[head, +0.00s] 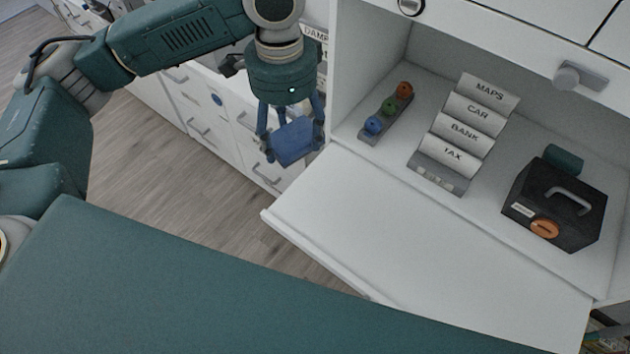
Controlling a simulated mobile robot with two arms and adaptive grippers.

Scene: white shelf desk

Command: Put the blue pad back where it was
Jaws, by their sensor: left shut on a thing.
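My left gripper (290,150) comes down from above at the upper middle of the head view. It is shut on the blue pad (293,142), a small flat blue piece held tilted between its fingers. The pad is in the air, left of the shelf compartment and near the back left corner of the lowered white flap (420,250). The gripper's fingers cover the pad's sides. My right gripper is not in the view.
In the open compartment stand a rack with blue, green and orange-red knobs (388,108), a file holder with labelled cards (440,172), a black box (553,205) with a grey handle, and a teal cylinder (564,158). The flap is bare. White drawers (200,110) stand behind the gripper.

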